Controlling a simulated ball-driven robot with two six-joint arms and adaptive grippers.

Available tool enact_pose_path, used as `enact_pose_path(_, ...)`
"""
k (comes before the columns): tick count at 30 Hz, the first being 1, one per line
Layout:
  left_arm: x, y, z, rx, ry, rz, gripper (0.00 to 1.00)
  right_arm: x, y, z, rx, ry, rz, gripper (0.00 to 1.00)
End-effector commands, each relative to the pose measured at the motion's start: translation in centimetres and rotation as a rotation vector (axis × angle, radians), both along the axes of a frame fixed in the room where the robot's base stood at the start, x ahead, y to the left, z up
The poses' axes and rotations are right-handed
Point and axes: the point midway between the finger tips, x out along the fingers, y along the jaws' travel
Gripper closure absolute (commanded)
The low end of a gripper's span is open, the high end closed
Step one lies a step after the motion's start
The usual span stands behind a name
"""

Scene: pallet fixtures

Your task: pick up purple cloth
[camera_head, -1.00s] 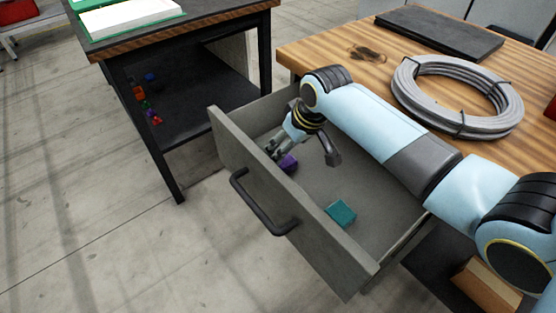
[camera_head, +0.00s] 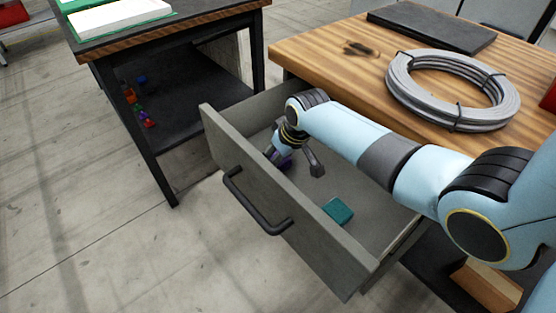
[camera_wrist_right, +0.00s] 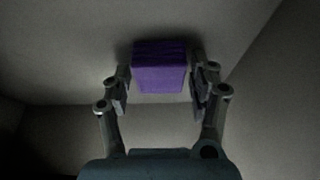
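The purple cloth (camera_wrist_right: 160,68) is a small folded block on the floor of the open grey drawer (camera_head: 262,205). In the head view only a bit of the cloth (camera_head: 286,163) shows, behind the drawer's front panel and my gripper. My right gripper (camera_head: 292,165) reaches down into the drawer close to the cloth. In the right wrist view the fingers of this gripper (camera_wrist_right: 160,92) are open, one on each side of the cloth's near end, with gaps to it. My left gripper is not in view.
A teal folded cloth (camera_head: 338,210) lies in the drawer to the right. The drawer walls surround my gripper. A wooden tabletop (camera_head: 330,55) with a grey cable coil (camera_head: 452,90) stands above the drawer. A dark table (camera_head: 195,100) with small coloured items below stands at left.

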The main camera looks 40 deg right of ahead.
Motion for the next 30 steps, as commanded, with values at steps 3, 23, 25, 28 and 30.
enact_pose_path(3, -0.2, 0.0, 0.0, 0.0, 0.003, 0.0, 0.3, 0.0, 0.0, 0.0, 0.0, 0.0, 0.0, 0.58)
enact_pose_path(23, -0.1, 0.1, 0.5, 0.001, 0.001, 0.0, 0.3, 0.1, -0.1, 1.9, -0.001, -0.003, 0.001, 0.83)
enact_pose_path(25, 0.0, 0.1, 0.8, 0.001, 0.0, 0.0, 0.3, 0.1, -0.1, 3.0, -0.001, -0.004, 0.001, 0.83)
enact_pose_path(28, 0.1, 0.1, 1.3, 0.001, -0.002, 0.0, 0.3, -0.8, -0.4, 4.7, -0.003, 0.001, 0.0, 0.83)
enact_pose_path(30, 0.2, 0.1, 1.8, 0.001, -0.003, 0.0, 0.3, -2.4, -0.9, 5.6, -0.005, 0.001, 0.001, 0.83)
